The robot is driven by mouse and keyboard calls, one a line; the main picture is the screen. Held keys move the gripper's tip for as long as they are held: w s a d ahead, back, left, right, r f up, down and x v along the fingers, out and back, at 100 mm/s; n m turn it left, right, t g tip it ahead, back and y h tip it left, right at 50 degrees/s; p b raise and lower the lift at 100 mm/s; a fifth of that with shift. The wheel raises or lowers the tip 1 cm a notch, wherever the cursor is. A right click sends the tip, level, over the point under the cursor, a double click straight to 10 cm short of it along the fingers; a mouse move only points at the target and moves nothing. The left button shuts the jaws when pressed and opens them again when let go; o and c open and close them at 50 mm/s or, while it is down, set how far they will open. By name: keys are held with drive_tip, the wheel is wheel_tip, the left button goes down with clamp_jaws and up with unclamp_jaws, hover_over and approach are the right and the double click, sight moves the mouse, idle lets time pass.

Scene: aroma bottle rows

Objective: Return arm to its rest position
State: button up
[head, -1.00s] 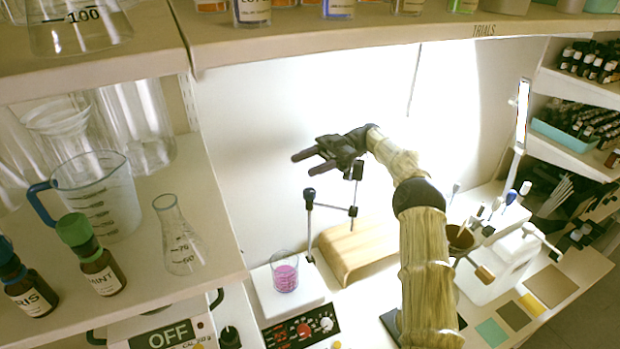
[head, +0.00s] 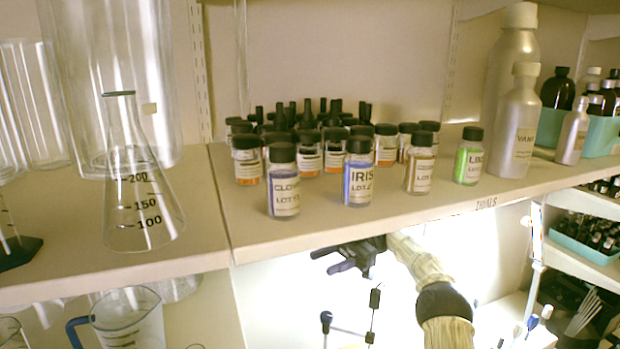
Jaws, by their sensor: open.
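My gripper (head: 335,259) is open and empty. It shows below the front edge of the trials shelf (head: 410,216), in front of the bright back wall. Its dark fingers point left. My arm, in a pale straw-coloured covering with a dark joint band, comes up from the lower right. The lower part of my arm is out of view.
On the shelf above stand labelled vials, among them the iris vial (head: 358,180), the clove vial (head: 283,188) and a green one (head: 467,162). Silver bottles (head: 517,130) stand to the right. A glass flask (head: 142,205) is at left. A thin stand (head: 372,312) is below my gripper.

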wheel_tip(320, 180, up, 14)
drive_tip(key=p, duration=1.2)
drive_tip(key=shift+p, duration=0.35)
